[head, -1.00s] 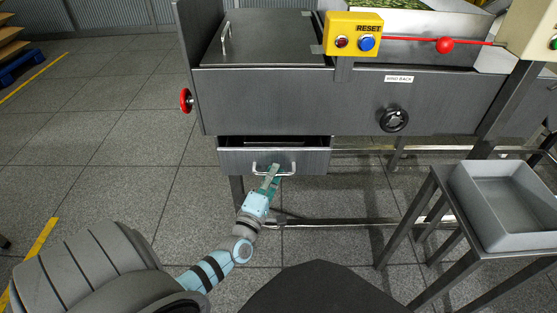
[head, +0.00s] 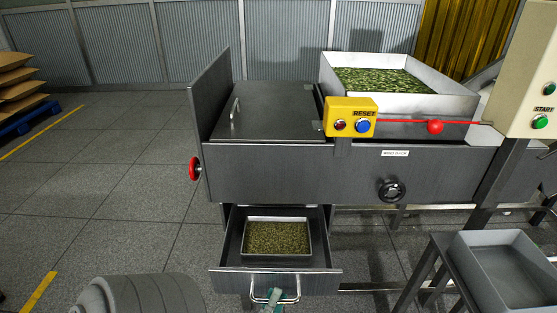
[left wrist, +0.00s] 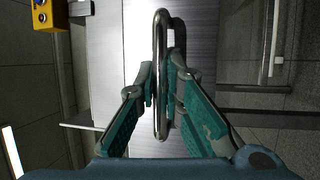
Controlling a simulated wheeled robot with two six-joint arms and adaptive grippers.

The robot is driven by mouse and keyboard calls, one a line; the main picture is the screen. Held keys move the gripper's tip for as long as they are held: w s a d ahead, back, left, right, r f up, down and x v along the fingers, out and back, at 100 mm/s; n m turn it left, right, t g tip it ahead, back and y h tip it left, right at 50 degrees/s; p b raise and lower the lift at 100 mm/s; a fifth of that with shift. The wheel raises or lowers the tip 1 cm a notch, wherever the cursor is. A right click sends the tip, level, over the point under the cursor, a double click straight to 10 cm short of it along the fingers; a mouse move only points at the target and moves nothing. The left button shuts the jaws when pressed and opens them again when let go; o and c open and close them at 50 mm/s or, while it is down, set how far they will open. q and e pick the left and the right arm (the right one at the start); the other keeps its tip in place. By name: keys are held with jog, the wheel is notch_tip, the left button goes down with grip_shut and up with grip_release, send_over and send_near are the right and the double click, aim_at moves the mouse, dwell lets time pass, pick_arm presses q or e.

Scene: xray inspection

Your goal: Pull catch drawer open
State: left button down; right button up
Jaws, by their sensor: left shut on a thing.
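The catch drawer (head: 228,247) stands pulled out from under the grey machine in the head view. A shallow metal tray (head: 308,245) of small green-brown bits lies inside it. The drawer's front carries a bent metal handle (head: 297,288). My left gripper (head: 272,297) is at the handle, mostly cut off by the bottom edge. In the left wrist view, the teal fingers of my left gripper (left wrist: 162,92) are shut around the handle bar (left wrist: 161,35), in front of the drawer front (left wrist: 200,40). My right gripper is not in view.
A grey bin (head: 510,270) sits on a stand at the right. Above the drawer are a yellow reset box (head: 350,105), a red knob (head: 435,127) and a black handwheel (head: 391,190). Open floor (head: 110,200) lies at the left.

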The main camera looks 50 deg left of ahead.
pick_arm(q)
jog(key=shift+d, duration=0.1)
jog(key=c, duration=1.7)
grip_release()
jog(key=shift+w, duration=0.2)
jog(key=shift+s, duration=0.1)
